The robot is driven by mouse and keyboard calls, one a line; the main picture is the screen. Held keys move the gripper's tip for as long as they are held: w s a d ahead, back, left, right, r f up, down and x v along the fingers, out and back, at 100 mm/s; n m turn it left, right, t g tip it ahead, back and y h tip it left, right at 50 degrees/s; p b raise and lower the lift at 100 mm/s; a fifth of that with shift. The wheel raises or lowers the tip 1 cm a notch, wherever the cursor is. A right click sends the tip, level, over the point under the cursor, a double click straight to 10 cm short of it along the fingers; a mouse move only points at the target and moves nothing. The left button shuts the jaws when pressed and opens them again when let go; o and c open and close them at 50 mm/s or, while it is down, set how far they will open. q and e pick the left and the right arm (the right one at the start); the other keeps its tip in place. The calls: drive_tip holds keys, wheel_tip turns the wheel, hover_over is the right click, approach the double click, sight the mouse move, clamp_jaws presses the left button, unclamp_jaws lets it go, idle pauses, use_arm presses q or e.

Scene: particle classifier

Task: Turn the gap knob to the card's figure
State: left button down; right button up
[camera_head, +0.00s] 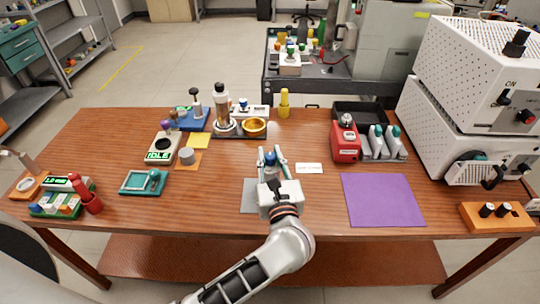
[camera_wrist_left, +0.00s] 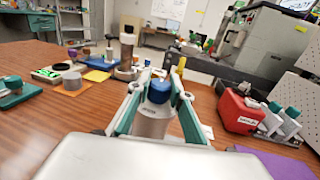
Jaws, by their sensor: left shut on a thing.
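My left gripper (camera_head: 272,158) is over the table's middle, with its teal fingers on both sides of a blue knob (camera_head: 270,158). In the left wrist view the fingers (camera_wrist_left: 160,95) are shut on the blue knob (camera_wrist_left: 159,90), which tops a grey cylinder (camera_wrist_left: 152,122). The gripper hides the lower part of the cylinder in the head view. A small white card (camera_head: 309,168) lies flat just right of the gripper; its print is too small to read. My right gripper is not in view.
A grey mat (camera_head: 248,196) lies under the gripper and a purple mat (camera_head: 382,200) lies to the right. A red device (camera_head: 345,142) stands behind the purple mat. A gold bowl (camera_head: 254,127) and a green-display device (camera_head: 161,150) stand to the left and behind.

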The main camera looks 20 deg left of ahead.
use_arm(q)
drive_tip(key=shift+a+m+t+h, duration=0.1)
drive_tip(key=shift+m+t+h, duration=0.7)
drive_tip(key=shift+m+h, duration=1.1)
drive_tip(key=m+h, duration=0.1)
drive_tip(key=h, duration=0.2)
drive_tip(key=m+h, duration=0.2)
drive_tip(key=h, duration=0.2)
drive_tip(key=c, duration=1.8)
unclamp_jaws()
drive_tip(key=shift+o, duration=0.2)
drive_tip(key=s+a, duration=0.1)
drive_tip(key=s, duration=1)
drive_tip(key=shift+s+a, duration=0.25)
drive_tip(key=shift+s, duration=0.15)
